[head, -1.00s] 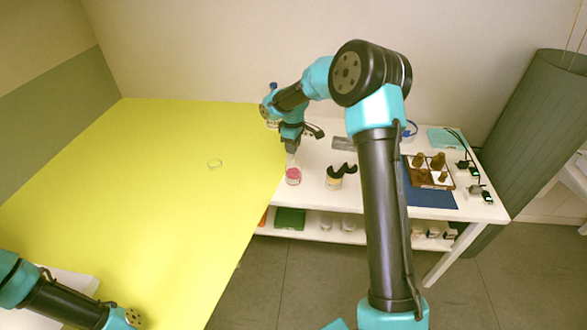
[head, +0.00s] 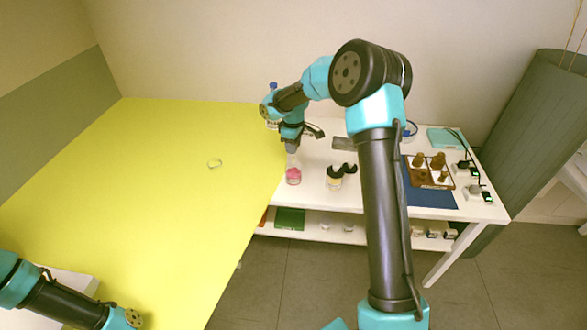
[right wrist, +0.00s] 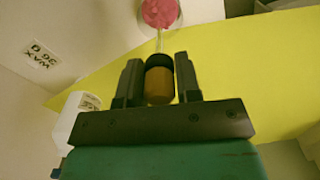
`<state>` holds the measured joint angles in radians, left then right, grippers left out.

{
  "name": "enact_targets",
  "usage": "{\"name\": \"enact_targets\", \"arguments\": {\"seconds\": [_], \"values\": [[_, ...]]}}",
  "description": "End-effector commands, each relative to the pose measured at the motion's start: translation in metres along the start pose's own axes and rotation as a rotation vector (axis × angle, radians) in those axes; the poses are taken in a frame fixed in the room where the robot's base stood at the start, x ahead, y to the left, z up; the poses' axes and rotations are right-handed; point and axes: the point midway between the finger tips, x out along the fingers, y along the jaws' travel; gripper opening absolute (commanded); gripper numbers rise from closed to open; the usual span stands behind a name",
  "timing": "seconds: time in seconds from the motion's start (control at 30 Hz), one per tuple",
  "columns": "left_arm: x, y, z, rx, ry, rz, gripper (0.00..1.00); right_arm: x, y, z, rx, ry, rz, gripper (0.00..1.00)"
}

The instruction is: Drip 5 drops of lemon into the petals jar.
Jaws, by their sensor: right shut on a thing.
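My right gripper (head: 291,150) is above the petals jar (head: 293,176), a small clear jar with pink contents near the left end of the white table. In the right wrist view, my right gripper (right wrist: 159,82) is shut on a small amber bottle (right wrist: 160,86) with a black collar. A thin clear tip extends from the collar toward the pink petals (right wrist: 160,13). I cannot tell whether the tip is inside the jar's mouth, and no drop can be made out. The lemon label is not readable. Part of my left arm shows at lower left, its fingers outside the picture.
A wooden tray (head: 429,184) with several brown bottles stands on a blue mat (head: 430,199) at right.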

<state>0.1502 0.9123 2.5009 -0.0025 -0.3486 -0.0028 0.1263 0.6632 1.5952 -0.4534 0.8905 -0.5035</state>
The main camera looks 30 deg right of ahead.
Motion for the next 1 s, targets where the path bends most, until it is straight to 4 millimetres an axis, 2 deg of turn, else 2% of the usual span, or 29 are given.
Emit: {"name": "enact_targets", "arguments": {"seconds": [0.1, 0.13, 0.2, 0.63, 1.0], "values": [[0.000, 0.000, 0.000, 0.000, 0.000, 0.000, 0.94, 0.000, 0.000, 0.000, 0.000, 0.000, 0.000, 0.10], [0.000, 0.000, 0.000, 0.000, 0.000, 0.000, 0.94, 0.000, 0.000, 0.000, 0.000, 0.000, 0.000, 0.29], [0.000, 0.000, 0.000, 0.000, 0.000, 0.000, 0.94, 0.000, 0.000, 0.000, 0.000, 0.000, 0.000, 0.26], [0.000, 0.000, 0.000, 0.000, 0.000, 0.000, 0.94, -0.002, 0.000, 0.000, 0.000, 0.000, 0.000, 0.26], [0.000, 0.000, 0.000, 0.000, 0.000, 0.000, 0.94, -0.024, 0.000, 0.000, 0.000, 0.002, 0.002, 0.26]]}}
